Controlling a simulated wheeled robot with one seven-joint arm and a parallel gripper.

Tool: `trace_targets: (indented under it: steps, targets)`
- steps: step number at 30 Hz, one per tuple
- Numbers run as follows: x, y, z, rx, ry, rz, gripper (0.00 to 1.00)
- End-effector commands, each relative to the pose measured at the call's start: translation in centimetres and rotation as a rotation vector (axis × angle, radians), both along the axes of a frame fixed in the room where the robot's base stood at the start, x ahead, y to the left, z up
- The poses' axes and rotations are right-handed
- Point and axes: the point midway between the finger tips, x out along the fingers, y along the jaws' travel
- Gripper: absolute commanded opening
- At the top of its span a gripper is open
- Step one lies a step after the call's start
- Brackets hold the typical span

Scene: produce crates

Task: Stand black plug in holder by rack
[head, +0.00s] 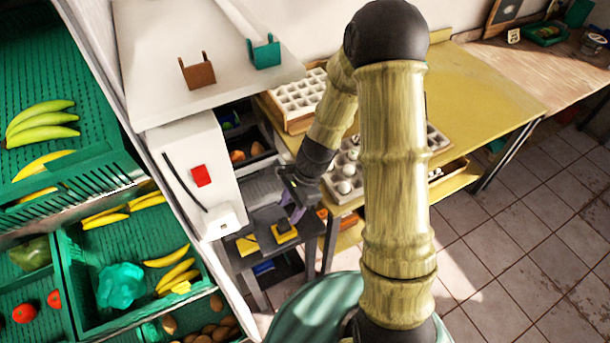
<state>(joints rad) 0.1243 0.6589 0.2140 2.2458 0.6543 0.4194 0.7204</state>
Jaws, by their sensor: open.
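I cannot clearly make out a black plug in the head view. A small dark block (268,215) lies on the low dark table, and I cannot tell whether it is the plug. Two yellow-and-dark pieces, one left (246,245) and one right (284,233), sit beside it; I cannot tell whether either is the holder. My gripper (292,203) is open, pointing down just above and to the right of the dark block. I see nothing held between its fingers, though they are small and partly dark.
A white cabinet (187,165) with a red square and black cord stands left of my gripper. Its top bears a brown bracket (197,71) and a green bracket (264,53). Green produce crates (90,245) fill the left. A yellow table (490,85) with egg trays stands right.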

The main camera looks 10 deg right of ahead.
Motion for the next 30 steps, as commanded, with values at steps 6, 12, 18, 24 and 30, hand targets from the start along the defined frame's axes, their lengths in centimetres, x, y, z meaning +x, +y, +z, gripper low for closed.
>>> trace_targets:
  steps: [6,12,18,24,30]
  targets:
    - [0.6,-1.4,3.6,-0.002,-0.006,-0.001,0.45]
    - [1.0,-2.8,7.1,0.000,-0.007,-0.002,0.45]
    - [1.3,-4.0,10.0,0.000,-0.003,-0.001,0.45]
    - [1.3,-4.4,10.9,0.000,0.000,-0.002,0.45]
    - [1.3,-4.3,10.9,0.000,0.001,0.001,0.45]
